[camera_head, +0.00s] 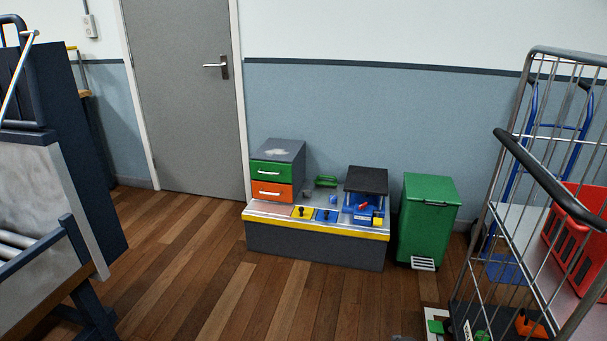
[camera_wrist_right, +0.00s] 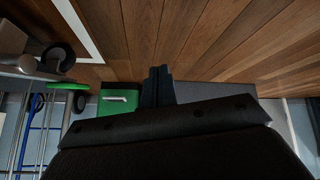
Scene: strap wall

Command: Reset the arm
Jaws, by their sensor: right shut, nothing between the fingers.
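My right gripper (camera_wrist_right: 158,84) shows in the right wrist view as dark fingers beyond the dark wrist housing. The fingers are shut together with nothing between them, and open floor lies beyond them. No gripper can be made out in the head view. My left gripper is not in view.
A low bench (camera_head: 318,247) carries drawers (camera_head: 272,182) and a blue device (camera_head: 364,205). A green bin (camera_head: 428,212) stands beside it, also in the wrist view (camera_wrist_right: 118,101). A wire cage trolley (camera_head: 521,195) is right, a grey cart (camera_head: 45,190) left. Wooden floor (camera_head: 190,270) is clear between.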

